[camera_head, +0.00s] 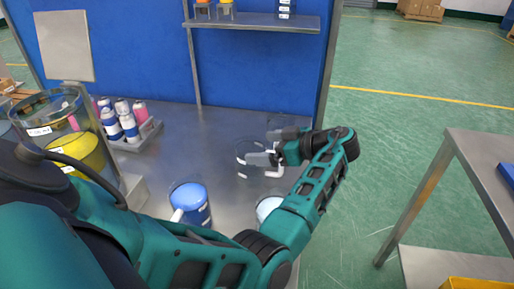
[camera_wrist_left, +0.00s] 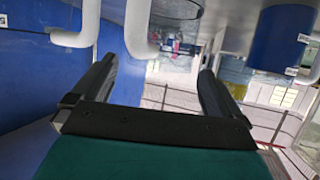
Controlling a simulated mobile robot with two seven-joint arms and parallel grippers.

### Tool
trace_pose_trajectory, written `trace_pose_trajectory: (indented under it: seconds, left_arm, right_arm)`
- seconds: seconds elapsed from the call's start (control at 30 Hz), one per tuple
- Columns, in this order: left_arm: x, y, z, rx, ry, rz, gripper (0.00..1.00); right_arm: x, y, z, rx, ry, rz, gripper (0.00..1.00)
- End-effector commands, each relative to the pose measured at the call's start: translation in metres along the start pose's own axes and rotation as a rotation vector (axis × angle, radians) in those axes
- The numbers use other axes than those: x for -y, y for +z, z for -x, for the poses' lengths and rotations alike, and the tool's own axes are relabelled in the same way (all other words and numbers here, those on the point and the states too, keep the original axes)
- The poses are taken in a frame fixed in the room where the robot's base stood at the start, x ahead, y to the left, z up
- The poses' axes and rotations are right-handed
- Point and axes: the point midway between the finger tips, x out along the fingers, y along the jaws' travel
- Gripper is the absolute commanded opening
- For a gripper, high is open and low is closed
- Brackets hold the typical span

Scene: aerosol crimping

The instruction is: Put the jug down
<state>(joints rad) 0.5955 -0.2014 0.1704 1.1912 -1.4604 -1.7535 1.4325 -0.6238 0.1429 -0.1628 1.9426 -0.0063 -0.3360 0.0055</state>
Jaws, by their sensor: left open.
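A clear, see-through jug (camera_head: 243,149) with white handle parts stands on the steel bench, right of the middle in the head view. My left gripper (camera_head: 261,163) is at this jug, with its fingers apart. In the left wrist view the open fingers (camera_wrist_left: 157,70) have a white curved handle (camera_wrist_left: 137,30) between and beyond them. I cannot tell whether a finger touches it. A blue jug (camera_head: 190,205) with a white handle stands nearer on the bench. A pale round vessel (camera_head: 266,207) is partly hidden behind my left arm. My right gripper is not in view.
A tray (camera_head: 150,133) of several pink, white and blue cans stands at the back left. A large clear vessel with yellow contents (camera_head: 78,152) is at the left. A blue panel and shelf (camera_head: 255,22) rise behind. A separate steel table (camera_head: 480,150) stands at the right.

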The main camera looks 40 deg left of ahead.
Motion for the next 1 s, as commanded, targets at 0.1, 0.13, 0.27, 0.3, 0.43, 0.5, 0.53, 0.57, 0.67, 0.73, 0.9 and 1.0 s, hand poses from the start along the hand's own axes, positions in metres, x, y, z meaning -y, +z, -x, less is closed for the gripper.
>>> trace_pose_trajectory:
  seconds: [0.1,0.13,0.27,0.3,0.43,0.5,0.53,0.57,0.67,0.73,0.9,1.0]
  left_arm:
    - [-0.001,0.002,0.029,0.002,0.004,0.001,1.00]
    - [-0.001,0.002,0.036,0.002,0.004,0.001,1.00]
    - [-0.001,0.001,0.061,0.001,0.003,0.001,1.00]
    - [-0.001,0.001,0.067,0.001,0.003,0.001,1.00]
    - [-0.001,0.001,0.082,0.001,0.001,0.001,1.00]
    - [0.000,0.000,0.086,0.000,0.001,0.001,1.00]
    - [0.000,0.000,0.087,-0.001,0.000,0.001,1.00]
    - [0.000,0.000,0.087,-0.001,0.000,0.001,1.00]
    - [0.000,0.000,0.088,-0.001,-0.001,0.001,1.00]
    - [0.000,0.000,0.088,-0.001,-0.001,0.001,1.00]
    - [0.000,0.000,0.088,-0.001,0.000,0.001,1.00]
    - [0.000,0.000,0.088,-0.001,0.000,0.001,1.00]
  right_arm:
    - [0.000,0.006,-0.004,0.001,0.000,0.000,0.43]
    - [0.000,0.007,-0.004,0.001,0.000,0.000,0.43]
    - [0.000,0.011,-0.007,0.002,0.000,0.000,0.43]
    - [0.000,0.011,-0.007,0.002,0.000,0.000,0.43]
    - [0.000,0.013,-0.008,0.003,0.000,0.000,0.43]
    - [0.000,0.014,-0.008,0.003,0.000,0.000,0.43]
    - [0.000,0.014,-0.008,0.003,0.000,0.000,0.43]
    - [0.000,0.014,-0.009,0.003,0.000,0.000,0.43]
    - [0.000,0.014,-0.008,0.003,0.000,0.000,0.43]
    - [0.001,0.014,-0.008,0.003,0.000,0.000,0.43]
    - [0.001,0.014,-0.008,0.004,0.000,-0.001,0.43]
    - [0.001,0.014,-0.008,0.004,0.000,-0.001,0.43]
